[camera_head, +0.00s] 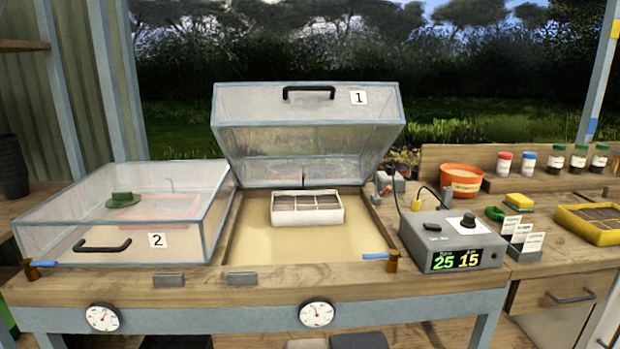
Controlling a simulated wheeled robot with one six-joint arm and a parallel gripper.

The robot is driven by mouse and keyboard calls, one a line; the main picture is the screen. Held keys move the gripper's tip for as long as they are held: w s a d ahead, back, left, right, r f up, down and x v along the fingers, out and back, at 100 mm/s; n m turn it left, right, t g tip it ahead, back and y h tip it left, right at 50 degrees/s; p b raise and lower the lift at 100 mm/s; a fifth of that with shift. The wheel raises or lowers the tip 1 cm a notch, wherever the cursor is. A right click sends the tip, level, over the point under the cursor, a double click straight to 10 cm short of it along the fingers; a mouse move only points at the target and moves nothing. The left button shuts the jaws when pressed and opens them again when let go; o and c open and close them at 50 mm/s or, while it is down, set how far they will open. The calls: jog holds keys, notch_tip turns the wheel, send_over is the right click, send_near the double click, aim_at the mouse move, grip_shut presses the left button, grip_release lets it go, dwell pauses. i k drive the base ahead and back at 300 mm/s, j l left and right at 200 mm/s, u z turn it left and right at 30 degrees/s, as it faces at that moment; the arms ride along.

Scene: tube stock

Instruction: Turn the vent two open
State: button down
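The clear lid marked 2 (157,240) is down over the left bed. A green round knob on a disc (122,200) sits on its top and looks like vent two. I cannot tell from its angle whether the vent is open. A black handle (102,246) is on the lid's front. The lid marked 1 (305,106) is swung up over the right bed. My gripper is not in view.
A white cell tray (307,221) is in the right bed. A grey control box (452,241) reading 25 and 15 stands right of it. An orange pot (461,179), several capped jars and a yellow tray (590,232) are further right. Two dials (317,314) are on the front rail.

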aim_at(119, 199)
jog(key=u, duration=1.4)
